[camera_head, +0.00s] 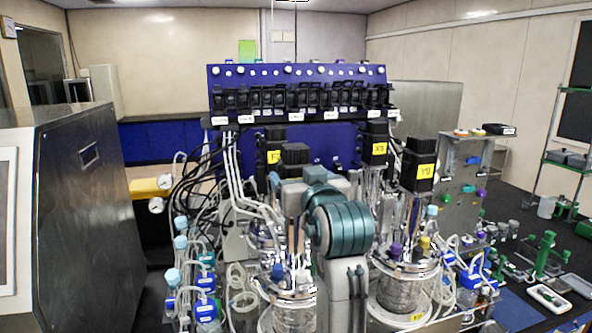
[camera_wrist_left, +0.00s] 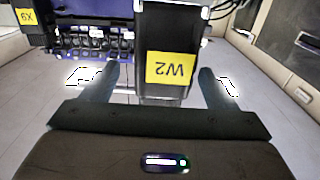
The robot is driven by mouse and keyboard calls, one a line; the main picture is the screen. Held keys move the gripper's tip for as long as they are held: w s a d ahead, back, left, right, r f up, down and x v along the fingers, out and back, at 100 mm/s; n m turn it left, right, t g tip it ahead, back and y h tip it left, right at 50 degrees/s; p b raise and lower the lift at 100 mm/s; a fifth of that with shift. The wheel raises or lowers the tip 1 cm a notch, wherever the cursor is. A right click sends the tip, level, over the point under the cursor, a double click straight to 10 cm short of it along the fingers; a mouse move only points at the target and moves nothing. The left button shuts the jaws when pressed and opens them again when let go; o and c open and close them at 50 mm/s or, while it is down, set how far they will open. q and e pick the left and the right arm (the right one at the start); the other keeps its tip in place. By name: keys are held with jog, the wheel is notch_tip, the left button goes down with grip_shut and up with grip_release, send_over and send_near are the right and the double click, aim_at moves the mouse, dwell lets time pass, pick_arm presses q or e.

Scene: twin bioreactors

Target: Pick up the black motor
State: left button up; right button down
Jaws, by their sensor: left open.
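A black motor (camera_wrist_left: 172,28) with a yellow label reading W2, upside down in this view, fills the top middle of the left wrist view. My left gripper (camera_wrist_left: 159,78) is open, with one dark finger on each side of the motor. A gap shows left of the motor, while the right finger is closer to it. I cannot tell whether either finger touches. In the head view the motor's black top (camera_head: 295,152) shows just above my left wrist, which hides its lower part and the fingertips. My right gripper is not in view.
Other black motors with yellow labels stand close by, at back left (camera_head: 273,140), back right (camera_head: 374,140) and right (camera_head: 418,165). A glass vessel (camera_head: 402,290) and tubing crowd the bench. A blue control panel (camera_head: 300,75) rises behind. A large steel cabinet (camera_head: 85,220) stands left.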

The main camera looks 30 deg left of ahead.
aim_at(299, 176)
pick_arm(q)
jog(key=shift+w+a+r+p, duration=0.15)
jog(key=shift+w+a+p, duration=0.15)
jog(key=shift+a, duration=0.2)
jog(key=shift+w+a+r+p, duration=0.15)
jog(key=shift+w+a+p, duration=0.15)
jog(key=shift+a, duration=0.2)
jog(key=shift+w+a+f+p, duration=0.15)
jog(key=shift+w+a+p, duration=0.2)
jog(key=shift+a, duration=0.15)
jog(key=shift+d, duration=0.1)
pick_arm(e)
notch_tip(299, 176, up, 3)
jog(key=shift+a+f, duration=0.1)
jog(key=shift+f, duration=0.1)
pick_arm(q)
jog(key=shift+c, duration=0.9)
jog(key=c, duration=1.5)
grip_shut()
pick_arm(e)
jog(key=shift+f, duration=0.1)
